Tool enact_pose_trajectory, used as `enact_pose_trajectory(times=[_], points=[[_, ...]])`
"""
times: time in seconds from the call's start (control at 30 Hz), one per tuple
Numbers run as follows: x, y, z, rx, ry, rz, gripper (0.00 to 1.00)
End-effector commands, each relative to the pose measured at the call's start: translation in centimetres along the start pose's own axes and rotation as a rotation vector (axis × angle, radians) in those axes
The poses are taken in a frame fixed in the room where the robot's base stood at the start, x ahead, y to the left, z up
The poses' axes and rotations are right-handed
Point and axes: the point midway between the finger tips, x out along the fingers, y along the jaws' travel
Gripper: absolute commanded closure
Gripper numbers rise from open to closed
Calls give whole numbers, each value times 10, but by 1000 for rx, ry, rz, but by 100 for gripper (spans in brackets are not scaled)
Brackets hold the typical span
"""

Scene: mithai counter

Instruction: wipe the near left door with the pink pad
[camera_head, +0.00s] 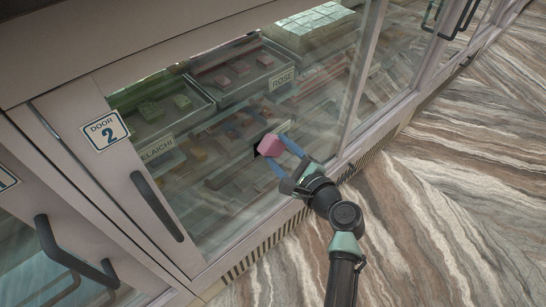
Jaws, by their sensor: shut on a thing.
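My gripper (276,151) has blue fingers and is shut on the pink pad (270,147). It holds the pad at the glass of the door marked DOOR 2 (222,203), in the right half of its pane. The pad appears to be at or very near the glass; I cannot tell if it touches. A dark patch shows at the pad's left side. Faint pale streaks show on the glass. A dark vertical handle (157,206) is on this door's left frame. Another door with a dark handle (76,252) is at the lower left, cut off by the picture edge.
Behind the glass are trays of sweets, with labels ROSE (282,78) and ELAICHI (157,149). More glass doors with dark handles (458,18) run to the upper right. A vent grille (262,240) lies along the base. The striped floor (450,200) at right is clear.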

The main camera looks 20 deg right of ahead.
Motion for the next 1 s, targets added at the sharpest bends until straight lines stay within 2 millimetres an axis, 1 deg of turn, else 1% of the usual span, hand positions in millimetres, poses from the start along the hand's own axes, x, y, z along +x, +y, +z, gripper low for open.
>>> enact_pose_trajectory(times=[0.27, 0.63, 0.8, 1.0], points=[[2, 0, 2, 1, 1, 0, 83], [0, 23, 27, 0, -5, 5, 83], [0, 29, 32, -1, -8, 7, 83], [1, 30, 33, -2, -11, 9, 83]])
